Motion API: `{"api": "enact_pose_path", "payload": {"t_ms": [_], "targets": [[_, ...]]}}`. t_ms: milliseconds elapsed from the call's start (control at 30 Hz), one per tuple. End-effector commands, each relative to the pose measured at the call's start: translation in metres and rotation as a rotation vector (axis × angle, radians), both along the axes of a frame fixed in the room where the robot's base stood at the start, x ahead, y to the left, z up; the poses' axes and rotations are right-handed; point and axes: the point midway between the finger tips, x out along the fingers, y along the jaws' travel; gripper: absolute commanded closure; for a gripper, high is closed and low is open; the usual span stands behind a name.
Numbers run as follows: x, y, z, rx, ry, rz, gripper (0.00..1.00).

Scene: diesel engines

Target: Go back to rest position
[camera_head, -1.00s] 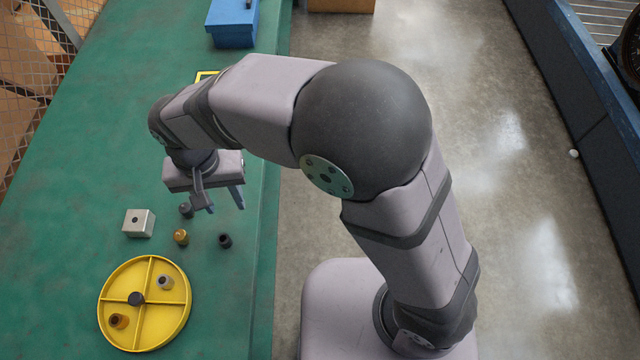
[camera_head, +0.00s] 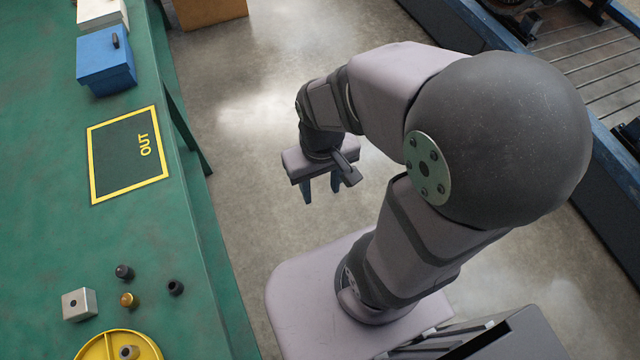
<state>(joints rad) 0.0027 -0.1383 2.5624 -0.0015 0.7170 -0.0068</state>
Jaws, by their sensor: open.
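My gripper (camera_head: 322,190) hangs with its fingers pointing down over the grey floor, to the right of the green table (camera_head: 205,255). Its two fingers are apart and nothing shows between them. My arm is bent at its large dark joint on the right of the view. The gripper is clear of the table's edge and touches nothing that I can see.
On the table are a yellow divided tray (camera_head: 90,348), partly cut off, a metal block (camera_head: 79,304), a brass piece (camera_head: 129,299) and two dark pieces (camera_head: 124,272), (camera_head: 176,287). A yellow OUT frame (camera_head: 128,155) is empty. A blue box (camera_head: 106,62) stands behind. Blue rails (camera_head: 470,22) run at the right.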

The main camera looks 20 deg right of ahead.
Motion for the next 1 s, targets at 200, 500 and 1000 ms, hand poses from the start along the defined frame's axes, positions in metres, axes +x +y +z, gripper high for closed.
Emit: {"api": "enact_pose_path", "payload": {"t_ms": [200, 500, 1000], "targets": [[0.0, 0.0, 0.0, 0.0, 0.0, 0.0, 0.6], [0.001, 0.001, 0.034, 0.0, 0.0, -0.001, 0.6], [0.001, 0.001, 0.023, 0.0, 0.0, -0.001, 0.6]]}}
